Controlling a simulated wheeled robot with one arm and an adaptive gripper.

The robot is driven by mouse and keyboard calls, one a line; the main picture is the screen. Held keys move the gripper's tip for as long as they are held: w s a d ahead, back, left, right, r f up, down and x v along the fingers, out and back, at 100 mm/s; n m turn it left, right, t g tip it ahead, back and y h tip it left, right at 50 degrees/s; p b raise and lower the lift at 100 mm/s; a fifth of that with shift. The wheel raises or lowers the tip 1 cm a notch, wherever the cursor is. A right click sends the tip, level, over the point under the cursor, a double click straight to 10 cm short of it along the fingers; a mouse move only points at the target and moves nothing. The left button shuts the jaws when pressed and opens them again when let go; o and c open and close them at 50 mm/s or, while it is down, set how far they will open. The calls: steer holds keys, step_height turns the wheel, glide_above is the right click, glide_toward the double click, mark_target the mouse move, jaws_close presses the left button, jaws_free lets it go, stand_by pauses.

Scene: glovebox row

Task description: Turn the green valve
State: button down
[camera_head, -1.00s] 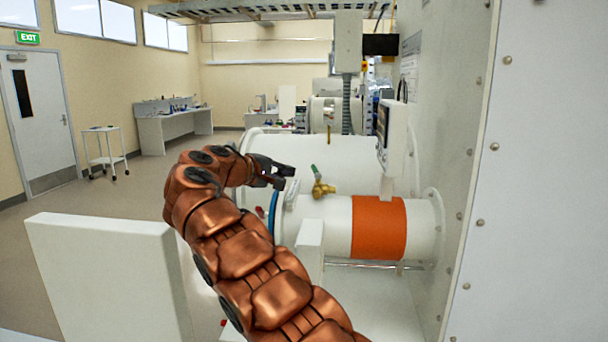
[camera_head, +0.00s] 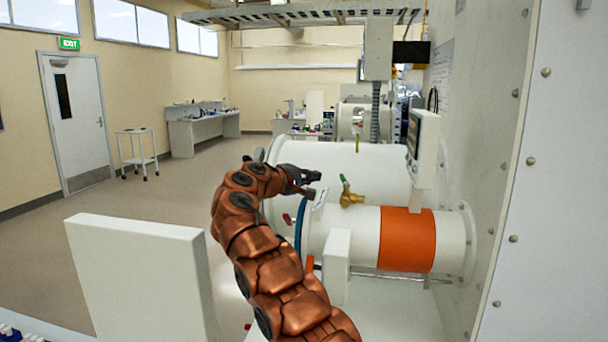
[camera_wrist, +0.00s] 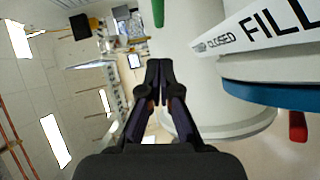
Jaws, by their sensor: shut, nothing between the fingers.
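The green valve is a brass fitting (camera_head: 351,198) with a green lever handle (camera_head: 344,183), on top of the white cylinder with the orange band. The lever stands up, tilted slightly left. In the wrist view the end of the green lever (camera_wrist: 158,12) shows at the top edge, ahead of the fingertips. My gripper (camera_head: 316,183) is just left of the lever in the head view, apart from it. In the wrist view my gripper (camera_wrist: 160,66) has its fingertips together, with nothing between them.
A white label reading "CLOSED" and "FILL" (camera_wrist: 255,30) lies close on the right in the wrist view, above a blue ring (camera_wrist: 270,97) and a red handle (camera_wrist: 297,126). A display box (camera_head: 423,145) stands right of the valve. A white panel (camera_head: 140,270) stands left of my arm.

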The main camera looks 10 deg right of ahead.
mark_target(341, 176)
steer(key=x, duration=0.2)
steer(key=shift+w+d, duration=0.15)
steer(key=shift+d, duration=0.2)
steer(key=shift+d+f, duration=0.15)
steer(key=shift+d, duration=0.7)
steer(key=shift+s+d+f, duration=0.1)
steer(key=shift+d, duration=0.35)
steer(key=shift+s+d+f, duration=0.1)
steer(key=shift+d, duration=0.35)
steer(key=shift+d, duration=0.15)
steer(key=shift+w+d, duration=0.35)
steer(key=shift+d, duration=0.2)
steer(key=shift+a, duration=0.15)
